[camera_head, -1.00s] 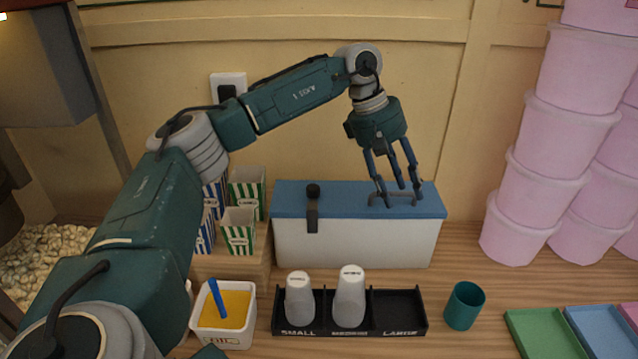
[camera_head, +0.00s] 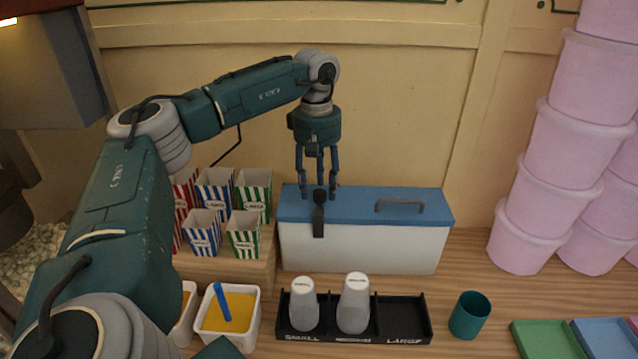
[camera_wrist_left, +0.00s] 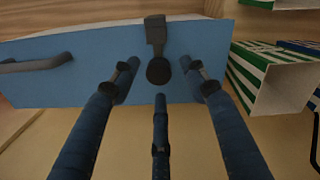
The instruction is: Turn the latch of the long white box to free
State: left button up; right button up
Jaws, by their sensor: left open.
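The long white box (camera_head: 370,248) with a blue lid (camera_head: 350,207) stands against the back wall. A dark latch (camera_head: 319,217) sits on the left part of its lid and hangs over the front edge. In the left wrist view the latch (camera_wrist_left: 156,45) has a round knob end on the lid and an arm reaching to the front edge. A dark handle (camera_head: 400,205) is on the lid's right part. My left gripper (camera_head: 319,192) is open above the latch, its fingers spread around the knob end; I cannot tell whether they touch. My right gripper is not in view.
Striped cartons (camera_head: 246,234) stand on a wooden step left of the box. In front are a black cup tray (camera_head: 400,318) with two white cups (camera_head: 353,303), a teal cup (camera_head: 469,315) and a yellow-filled tub (camera_head: 227,315). Pink tubs (camera_head: 548,195) are stacked at right.

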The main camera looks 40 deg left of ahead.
pick_arm(q)
jog(key=shift+f, duration=0.55)
jog(key=c, duration=0.9)
grip_shut()
